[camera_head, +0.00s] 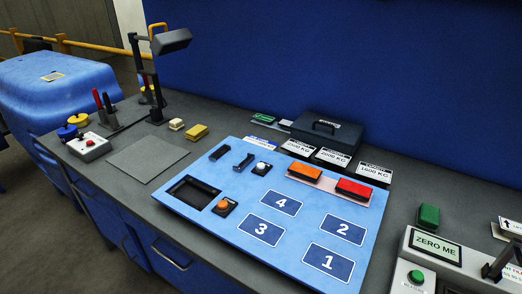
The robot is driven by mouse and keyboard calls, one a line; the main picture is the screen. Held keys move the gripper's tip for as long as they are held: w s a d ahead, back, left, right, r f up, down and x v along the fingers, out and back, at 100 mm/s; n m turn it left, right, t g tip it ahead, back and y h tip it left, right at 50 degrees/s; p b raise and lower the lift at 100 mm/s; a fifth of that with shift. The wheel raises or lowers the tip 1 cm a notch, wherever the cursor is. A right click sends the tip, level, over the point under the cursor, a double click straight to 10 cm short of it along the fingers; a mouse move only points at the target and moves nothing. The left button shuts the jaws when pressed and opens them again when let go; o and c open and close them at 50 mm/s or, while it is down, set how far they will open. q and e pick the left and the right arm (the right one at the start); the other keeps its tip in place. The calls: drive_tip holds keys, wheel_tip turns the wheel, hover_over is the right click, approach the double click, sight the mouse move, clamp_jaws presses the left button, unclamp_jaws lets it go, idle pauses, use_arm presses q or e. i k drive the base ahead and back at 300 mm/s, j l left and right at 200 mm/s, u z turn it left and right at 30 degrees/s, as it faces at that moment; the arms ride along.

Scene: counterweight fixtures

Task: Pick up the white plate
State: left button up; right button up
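No single white plate stands out. Three white plates with black lettering ending in "KG" lie in a row behind the blue board: a left one (299,148), a middle one (333,157) and a right one (375,173). Another white plate with dark marks (511,226) is partly cut off at the right edge. A pale pinkish strip (328,186) lies under an orange block (305,172) and a red block (353,190). Neither of my grippers is in view.
The blue board (205,226) has numbered pads, a dark tray and an orange button. A dark toolbox (326,132) stands behind the plates. A "ZERO ME" device (436,247) and green block (428,217) are at right. A grey mat (149,158) lies bare at left, near a lamp (174,40).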

sight(332, 158)
drive_tip(key=i+j+z, duration=0.1)
drive_tip(key=j+z, duration=0.2)
drive_tip(key=j, duration=0.4)
drive_tip(key=j+z, duration=0.25)
drive_tip(key=j, duration=0.4)
drive_tip(key=k+z, duration=0.1)
drive_tip(key=z, duration=0.15)
drive_tip(key=k+l+z, duration=0.1)
drive_tip(key=z, duration=0.15)
